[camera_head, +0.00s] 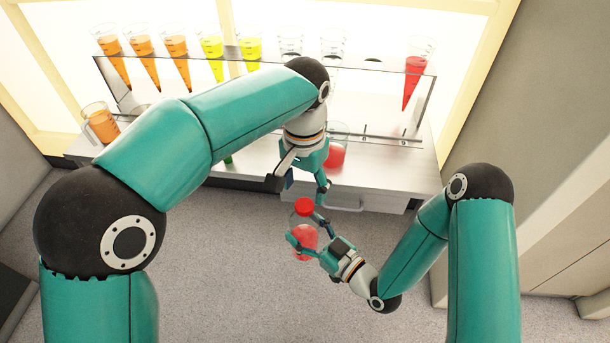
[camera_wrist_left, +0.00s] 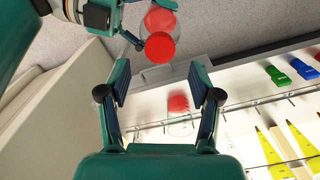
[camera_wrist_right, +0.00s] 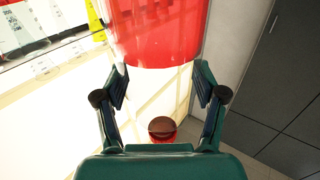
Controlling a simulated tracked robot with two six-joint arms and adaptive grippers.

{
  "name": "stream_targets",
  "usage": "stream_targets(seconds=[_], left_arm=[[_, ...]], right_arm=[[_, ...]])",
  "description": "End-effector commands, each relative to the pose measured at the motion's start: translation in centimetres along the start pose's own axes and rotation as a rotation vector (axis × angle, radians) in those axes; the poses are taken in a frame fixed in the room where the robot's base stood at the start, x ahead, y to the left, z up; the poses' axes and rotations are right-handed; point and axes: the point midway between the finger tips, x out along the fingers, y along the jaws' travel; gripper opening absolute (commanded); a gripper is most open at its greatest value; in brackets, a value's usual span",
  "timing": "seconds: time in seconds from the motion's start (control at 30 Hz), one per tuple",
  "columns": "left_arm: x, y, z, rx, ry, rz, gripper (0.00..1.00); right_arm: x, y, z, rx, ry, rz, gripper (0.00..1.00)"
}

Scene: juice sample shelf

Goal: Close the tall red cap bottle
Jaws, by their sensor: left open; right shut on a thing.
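The tall bottle (camera_head: 304,241) is clear with red juice and a red cap (camera_head: 303,206) at its top. My right gripper (camera_head: 309,232) is shut around its body and holds it upright over the floor, in front of the counter. In the right wrist view the red juice (camera_wrist_right: 155,30) fills the top and the cap (camera_wrist_right: 162,127) shows dark below it. My left gripper (camera_head: 305,187) is open and empty, just above and beyond the cap. In the left wrist view the cap (camera_wrist_left: 160,47) lies just beyond the open fingertips. How tightly the cap sits cannot be told.
A beaker with red juice (camera_head: 336,157) stands on the counter (camera_head: 385,175) behind my left gripper. A rack (camera_head: 120,85) holds orange, yellow and red tubes at the back. An orange jug (camera_head: 102,125) stands at the left. Green (camera_wrist_left: 277,75) and blue caps (camera_wrist_left: 303,68) show too.

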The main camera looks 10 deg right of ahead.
Motion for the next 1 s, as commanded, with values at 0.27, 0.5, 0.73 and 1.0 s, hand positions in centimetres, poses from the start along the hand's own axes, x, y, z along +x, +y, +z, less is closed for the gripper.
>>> stream_targets(seconds=[0.27,0.5,0.73,1.0], left_arm=[[4.0,-0.1,0.1,-0.001,-0.003,-0.001,0.64],[5.3,0.0,0.0,-0.001,-0.001,-0.001,0.64],[5.3,0.0,0.0,0.0,-0.001,-0.001,0.64],[5.3,0.0,0.0,0.0,-0.001,-0.001,0.2]], right_arm=[[0.0,0.0,-0.1,-0.001,0.002,0.0,0.0],[0.0,0.0,-0.1,-0.001,0.002,0.0,0.0],[0.0,0.0,-0.1,-0.001,0.002,0.0,0.0],[0.0,0.0,-0.1,-0.001,0.002,0.0,0.0]])
